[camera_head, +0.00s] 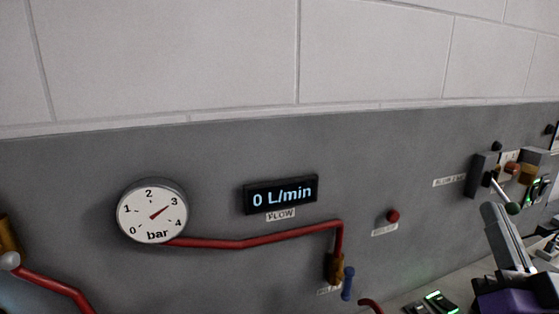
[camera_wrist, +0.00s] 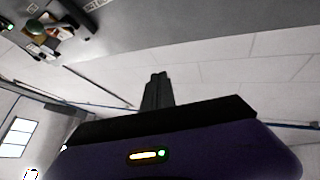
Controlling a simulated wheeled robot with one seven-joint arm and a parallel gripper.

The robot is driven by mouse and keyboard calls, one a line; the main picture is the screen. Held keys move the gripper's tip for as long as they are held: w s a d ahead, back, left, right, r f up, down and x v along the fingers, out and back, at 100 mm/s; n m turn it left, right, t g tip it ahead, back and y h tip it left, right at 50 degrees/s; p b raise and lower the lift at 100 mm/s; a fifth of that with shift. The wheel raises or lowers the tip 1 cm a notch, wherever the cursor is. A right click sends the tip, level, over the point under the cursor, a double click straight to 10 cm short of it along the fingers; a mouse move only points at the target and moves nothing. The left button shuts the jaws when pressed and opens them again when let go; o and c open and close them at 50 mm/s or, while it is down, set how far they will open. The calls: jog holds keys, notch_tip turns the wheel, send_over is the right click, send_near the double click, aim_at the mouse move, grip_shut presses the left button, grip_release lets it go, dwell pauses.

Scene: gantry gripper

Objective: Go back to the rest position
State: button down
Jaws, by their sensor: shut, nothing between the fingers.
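My gripper (camera_head: 493,208) is at the lower right of the head view, with a purple body and grey fingers pointing up. In the wrist view its fingers (camera_wrist: 157,78) are together, with nothing between them. In the wrist view the knob (camera_wrist: 36,29) is at the upper left, well away from the fingers.
Lit green switches (camera_head: 439,300) are below.

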jog(key=s+a+f+n+g+y, duration=0.1)
jog(key=s+a+f+g, duration=0.2)
jog(key=s+f, duration=0.7)
jog(key=s+a+f+n+g+y, duration=0.1)
jog(key=s+a+f+n+g, duration=0.1)
jog(key=s+f, duration=0.8)
jog(key=s+a+f+n+g+y, duration=0.1)
jog(key=s+a+f+g, duration=0.3)
jog(key=s+f, duration=0.6)
jog(key=s+a, duration=0.2)
jog(key=s, duration=0.1)
